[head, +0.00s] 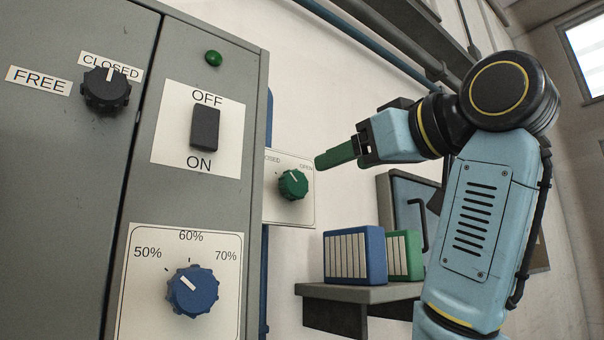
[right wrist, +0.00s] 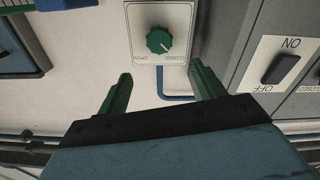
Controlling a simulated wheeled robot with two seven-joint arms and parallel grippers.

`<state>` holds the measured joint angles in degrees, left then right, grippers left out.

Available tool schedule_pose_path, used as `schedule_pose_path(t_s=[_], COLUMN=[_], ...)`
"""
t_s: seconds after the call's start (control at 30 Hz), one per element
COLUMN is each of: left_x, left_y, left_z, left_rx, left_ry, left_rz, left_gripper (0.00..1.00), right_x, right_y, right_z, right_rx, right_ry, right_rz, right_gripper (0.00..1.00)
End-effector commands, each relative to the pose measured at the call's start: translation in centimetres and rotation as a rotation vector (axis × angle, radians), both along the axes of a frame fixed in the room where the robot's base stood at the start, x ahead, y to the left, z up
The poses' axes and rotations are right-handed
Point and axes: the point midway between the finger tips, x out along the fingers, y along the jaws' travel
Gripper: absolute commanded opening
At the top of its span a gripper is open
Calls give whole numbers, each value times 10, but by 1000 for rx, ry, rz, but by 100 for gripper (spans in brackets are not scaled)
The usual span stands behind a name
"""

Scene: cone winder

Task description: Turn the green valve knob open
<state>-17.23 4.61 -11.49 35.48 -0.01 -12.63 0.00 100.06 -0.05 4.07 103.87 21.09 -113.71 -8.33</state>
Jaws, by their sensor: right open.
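The green valve knob (head: 293,184) sits on a white plate (head: 305,211) marked CLOSED on the left and OPEN on the right, beyond the grey cabinet's side. Its white mark leans to the CLOSED side. In the right wrist view the knob (right wrist: 159,40) shows upside down, with its mark toward CLOSED. My right gripper (head: 322,160) has green fingers and is to the right of the knob and a little higher in the head view. In the right wrist view the gripper (right wrist: 160,72) is open and empty, its fingers apart on either side of the knob's line, not touching it. My left gripper is not in view.
The grey cabinet (head: 225,52) at left carries a black knob (head: 106,90), a black OFF/ON switch (head: 205,128) and a blue knob (head: 193,291). Below right, a shelf (head: 345,293) holds a blue box (head: 372,256) and a green box (head: 413,254). A blue pipe (right wrist: 176,98) runs below the plate.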

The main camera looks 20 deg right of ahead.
Motion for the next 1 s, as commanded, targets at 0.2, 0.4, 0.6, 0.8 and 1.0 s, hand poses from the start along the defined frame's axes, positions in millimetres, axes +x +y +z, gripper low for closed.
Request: schedule_pose_path(t_s=[0.2,0.4,0.6,0.8,1.0], left_x=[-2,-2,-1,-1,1], left_y=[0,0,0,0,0], left_z=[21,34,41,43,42], left_rx=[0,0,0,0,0], left_ry=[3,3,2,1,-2], left_rz=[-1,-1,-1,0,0], left_gripper=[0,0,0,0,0], right_x=[43,80,103,110,110], right_y=[15,29,37,39,39], right_z=[1,1,0,-1,-1], right_rx=[1,1,1,1,1], right_ry=[9,8,6,4,4], right_rz=[1,-1,-1,-2,-2], right_gripper=[68,68,68,68,68])
